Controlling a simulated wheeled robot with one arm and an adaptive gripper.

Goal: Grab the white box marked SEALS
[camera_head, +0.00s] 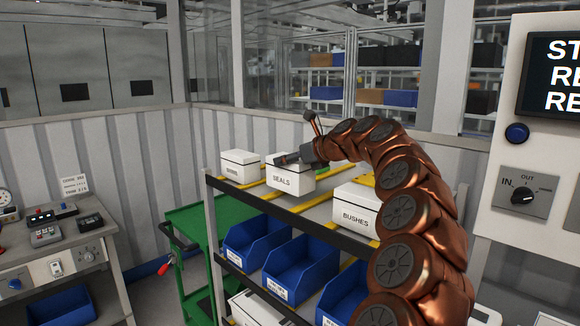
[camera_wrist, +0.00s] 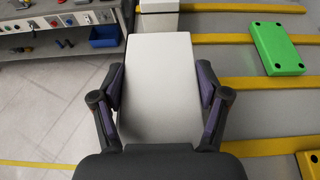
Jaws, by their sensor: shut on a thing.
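The white box marked SEALS (camera_head: 281,180) sits on the top shelf of the rack, between two other white boxes. Its pale lid (camera_wrist: 160,75) fills the middle of the wrist view. My gripper (camera_wrist: 162,100) has a finger on each long side of the box, with the purple pads against its sides. In the head view my gripper (camera_head: 290,159) is over the top of the box, and its fingers are mostly hidden. I cannot tell whether the box is clear of the shelf.
A smaller white box (camera_head: 240,164) stands left and the BUSHES box (camera_head: 355,208) stands right on the same shelf. A green block (camera_wrist: 278,48) lies beside yellow strips. Blue bins (camera_head: 300,268) fill the shelf below. A green cart (camera_head: 196,222) and a workbench (camera_head: 50,262) stand left.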

